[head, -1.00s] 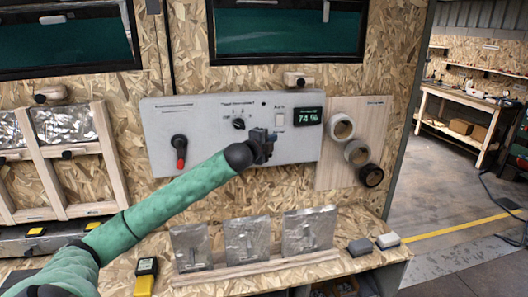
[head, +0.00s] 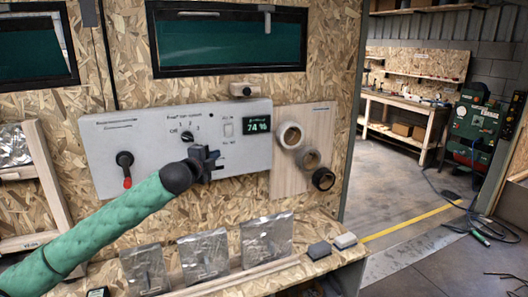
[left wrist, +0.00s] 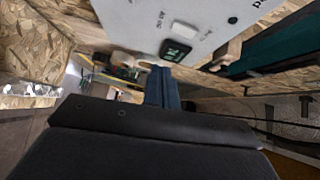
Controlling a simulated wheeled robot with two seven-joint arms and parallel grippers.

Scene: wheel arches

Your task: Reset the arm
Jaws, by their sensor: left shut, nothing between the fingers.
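My left arm, in a green sleeve, comes in from the lower left in the head view. Its dark left gripper (head: 209,161) is in front of the lower part of the grey control panel (head: 95,158), below the rotary knob (head: 187,136). The gripper is shut and empty. In the left wrist view its blue-grey fingers (left wrist: 162,88) are together, pointing past the panel (left wrist: 212,28). I cannot tell whether it touches the panel. My right gripper is not in view.
The panel has a red-tipped lever (head: 126,170) and a display reading 74 % (head: 257,122). Rolls of tape (head: 289,135) hang to the right. Foil pouches (head: 204,256) stand on the shelf below. Open floor (head: 400,190) lies at the right.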

